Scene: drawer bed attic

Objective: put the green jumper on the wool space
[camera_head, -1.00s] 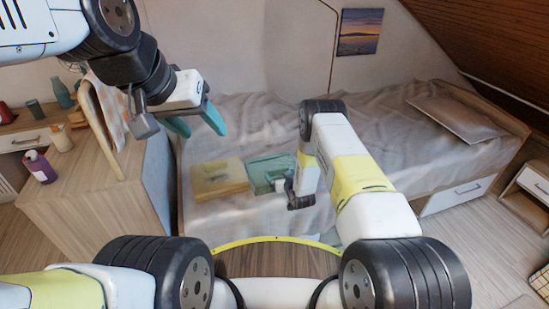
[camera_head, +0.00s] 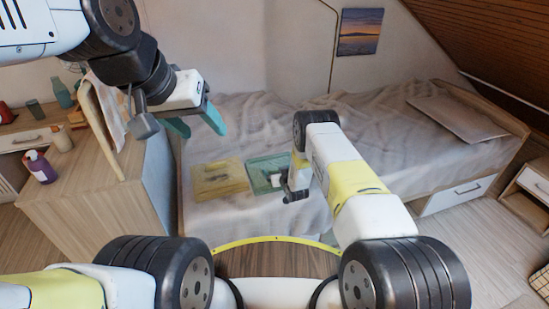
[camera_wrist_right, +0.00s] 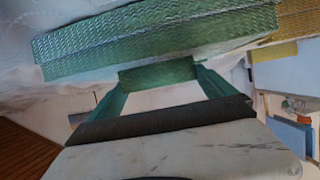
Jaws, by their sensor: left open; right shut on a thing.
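The green jumper (camera_head: 258,172) lies folded flat near the front left of the bed, beside a yellow folded garment. It also shows in the right wrist view as a thick ribbed green slab (camera_wrist_right: 150,38). My right gripper (camera_wrist_right: 160,75) is shut on the jumper, with a green knitted part between its teal fingers. In the head view my right wrist is at the jumper's right side, and its fingertips are hard to make out. My left gripper (camera_head: 195,122) is open and empty, up over the left side of the bed. I cannot identify the wool space.
The yellow folded garment (camera_head: 219,179) lies just left of the jumper. The bed (camera_head: 350,115) has rumpled covers, and a drawer front (camera_head: 458,194) is at its right. A wooden cabinet (camera_head: 85,200) with a purple bottle (camera_head: 40,167) stands at the left.

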